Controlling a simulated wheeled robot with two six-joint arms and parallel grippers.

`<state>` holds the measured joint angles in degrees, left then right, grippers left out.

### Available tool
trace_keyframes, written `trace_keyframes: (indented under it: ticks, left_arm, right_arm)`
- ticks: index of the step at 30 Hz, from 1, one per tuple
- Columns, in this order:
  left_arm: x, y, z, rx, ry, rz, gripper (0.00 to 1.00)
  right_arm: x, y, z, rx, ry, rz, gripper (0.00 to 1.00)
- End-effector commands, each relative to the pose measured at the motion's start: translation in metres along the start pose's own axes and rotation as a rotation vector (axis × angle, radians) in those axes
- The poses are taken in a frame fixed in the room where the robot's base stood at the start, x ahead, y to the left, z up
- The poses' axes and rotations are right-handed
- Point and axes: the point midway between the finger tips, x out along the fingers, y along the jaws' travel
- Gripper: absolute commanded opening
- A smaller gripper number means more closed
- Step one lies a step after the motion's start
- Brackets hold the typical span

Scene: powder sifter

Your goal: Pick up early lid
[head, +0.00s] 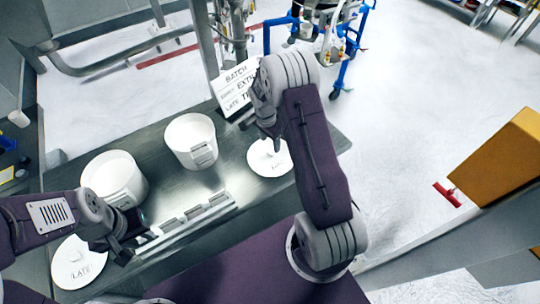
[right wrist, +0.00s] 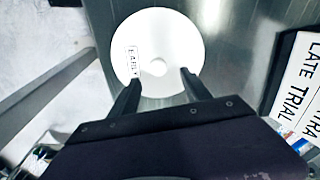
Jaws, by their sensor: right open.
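The early lid (head: 265,165) is a white disc with a small knob, lying on the steel table near its right end. In the right wrist view the early lid (right wrist: 165,28) shows its knob and a label that seems to read EARLY. My right gripper (head: 269,136) is above the lid. Its open, empty fingers (right wrist: 162,78) are apart on either side of the lid's near part, with the knob just beyond the fingertips. Contact with the lid cannot be told. My left gripper (head: 134,236) is low over the table's left part, its jaws unclear.
Two white tubs, one at the middle (head: 188,131) and one at the left (head: 108,172), stand on the table (head: 236,181). The late lid (head: 72,268) lies front left. A slotted metal rack (head: 187,222) lies in front. A batch sign (head: 233,91) stands behind.

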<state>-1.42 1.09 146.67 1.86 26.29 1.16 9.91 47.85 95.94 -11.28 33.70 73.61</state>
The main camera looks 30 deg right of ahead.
Motion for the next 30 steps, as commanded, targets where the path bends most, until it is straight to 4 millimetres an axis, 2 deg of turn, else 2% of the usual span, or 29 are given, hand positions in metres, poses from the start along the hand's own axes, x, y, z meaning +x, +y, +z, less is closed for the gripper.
trace_keyframes:
  ticks: [2,6,10,17,18,24,30]
  left_arm:
    - [-0.004,0.0,0.0,0.0,0.0,0.0,0.29]
    - [-0.019,0.0,-0.002,0.0,0.0,0.0,0.29]
    - [-0.021,0.0,-0.002,0.0,0.0,0.0,0.29]
    - [-0.02,0.0,-0.002,0.0,0.0,0.0,0.29]
    - [-0.02,0.0,-0.002,0.0,0.0,0.0,0.29]
    - [-0.02,0.0,-0.002,0.0,0.0,0.0,0.29]
    - [-0.02,0.0,-0.002,0.0,0.0,0.0,0.29]
  right_arm:
    - [0.004,0.001,0.001,0.0,-0.001,0.003,0.56]
    - [0.027,0.003,0.006,-0.001,-0.003,0.006,0.56]
    - [0.047,0.002,0.006,-0.001,-0.001,0.003,0.56]
    - [0.052,0.002,0.006,0.0,0.0,0.0,0.56]
    - [0.052,0.002,0.006,0.0,0.0,0.0,0.53]
    - [0.052,0.002,0.006,0.0,0.0,0.0,0.0]
    - [0.052,0.002,0.005,0.0,0.0,0.0,0.0]
